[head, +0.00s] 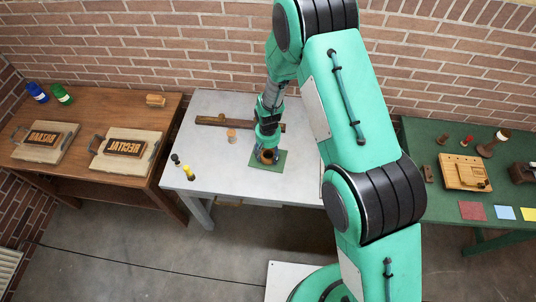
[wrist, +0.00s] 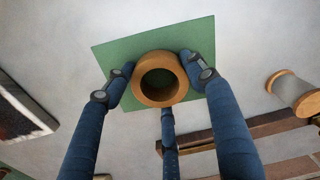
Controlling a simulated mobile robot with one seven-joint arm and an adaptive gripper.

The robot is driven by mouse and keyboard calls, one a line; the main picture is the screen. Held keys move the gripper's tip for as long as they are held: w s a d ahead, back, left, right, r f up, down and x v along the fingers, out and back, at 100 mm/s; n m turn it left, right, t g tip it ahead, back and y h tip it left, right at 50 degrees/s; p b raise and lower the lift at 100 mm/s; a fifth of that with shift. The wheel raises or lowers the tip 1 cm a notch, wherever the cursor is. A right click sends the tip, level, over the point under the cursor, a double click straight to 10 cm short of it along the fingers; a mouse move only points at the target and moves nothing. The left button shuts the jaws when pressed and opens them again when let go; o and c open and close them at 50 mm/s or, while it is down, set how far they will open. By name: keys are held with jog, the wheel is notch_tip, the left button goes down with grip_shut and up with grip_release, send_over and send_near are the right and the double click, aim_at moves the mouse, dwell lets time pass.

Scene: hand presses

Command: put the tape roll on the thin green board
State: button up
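The tape roll (wrist: 143,92) is a thick brown ring. In the wrist view it lies over the thin green board (wrist: 112,55), with the fingers of my gripper (wrist: 158,75) close around its outside. The fingers look pressed against its sides, so my gripper appears shut on it. In the head view my gripper (head: 267,150) is low over the green board (head: 257,165) on the white table, and the tape roll (head: 268,158) shows beneath it. I cannot tell whether the roll's underside touches the board.
On the white table (head: 225,110) a wooden bar (head: 212,120) and a small spool (head: 232,136) stand near the board. Small yellow and black pieces (head: 188,172) are at the front left. A brown table (head: 90,120) stands left, a green one (head: 430,135) right.

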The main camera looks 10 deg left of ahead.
aim_at(268, 156)
jog(key=o, duration=0.3)
jog(key=shift+r, duration=0.15)
notch_tip(268, 156, up, 12)
dwell(0.9)
dwell(0.8)
